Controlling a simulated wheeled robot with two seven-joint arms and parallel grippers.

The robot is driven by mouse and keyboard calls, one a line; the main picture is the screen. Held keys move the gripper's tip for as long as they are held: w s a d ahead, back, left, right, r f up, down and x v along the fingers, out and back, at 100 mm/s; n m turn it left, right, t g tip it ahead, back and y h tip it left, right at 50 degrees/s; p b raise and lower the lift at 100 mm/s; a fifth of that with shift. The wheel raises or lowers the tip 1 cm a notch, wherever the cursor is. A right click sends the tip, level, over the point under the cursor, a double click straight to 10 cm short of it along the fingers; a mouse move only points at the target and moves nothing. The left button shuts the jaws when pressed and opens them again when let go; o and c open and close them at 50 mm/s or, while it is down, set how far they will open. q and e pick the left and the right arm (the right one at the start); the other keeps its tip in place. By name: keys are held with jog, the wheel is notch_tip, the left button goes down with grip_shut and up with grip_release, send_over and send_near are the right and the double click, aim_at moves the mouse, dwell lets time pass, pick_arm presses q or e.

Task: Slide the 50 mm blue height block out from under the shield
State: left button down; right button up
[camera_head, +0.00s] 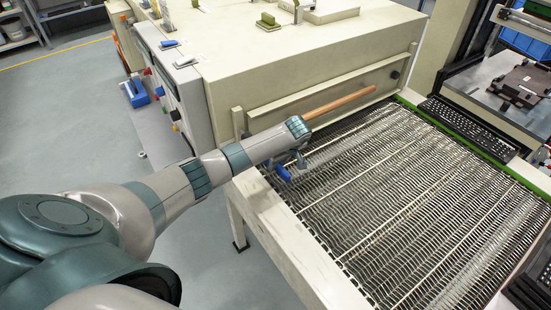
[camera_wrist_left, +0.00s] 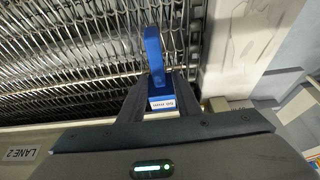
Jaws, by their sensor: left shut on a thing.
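My left gripper (camera_head: 292,168) reaches over the near left corner of the wire-mesh belt, in front of the oven mouth. It is shut on the blue height block (camera_head: 283,174). In the left wrist view the blue block (camera_wrist_left: 154,52) sticks out beyond the dark fingers, over the mesh, with a small white label near its base. The label is too small to read surely. A beige panel (camera_head: 330,92) across the oven mouth looks like the shield, with a copper-coloured bar along it. The block appears in front of this panel; the arm hides part of that area. My right gripper is out of view.
The mesh belt (camera_head: 400,190) is mostly clear to the right. Black keyboards lie along its far green edge (camera_head: 468,139) and at the lower right. The cream oven (camera_head: 290,50) stands behind. A "LANE 2" label (camera_wrist_left: 20,154) shows in the wrist view.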

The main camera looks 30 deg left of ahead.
aim_at(288, 175)
pick_arm(q)
jog(key=shift+s+d+r+p, duration=0.1)
jog(key=shift+s+d+p, duration=0.2)
jog(key=shift+d+p, duration=0.4)
jog(key=shift+s+d+p, duration=0.25)
jog(key=shift+d+p, duration=0.2)
jog(key=shift+d, duration=0.35)
jog(key=shift+s+d+r+p, duration=0.1)
jog(key=shift+s+d+p, duration=0.2)
jog(key=shift+d+p, duration=0.4)
jog(key=shift+s+d+f+p, duration=0.1)
jog(key=shift+s+d+p, duration=0.15)
jog(key=shift+d, duration=0.2)
jog(key=shift+s+d+p, duration=0.1)
jog(key=shift+d+p, duration=0.1)
jog(key=shift+d, duration=0.2)
jog(key=shift+r+p, duration=2.9)
jog(key=shift+r, duration=1.6)
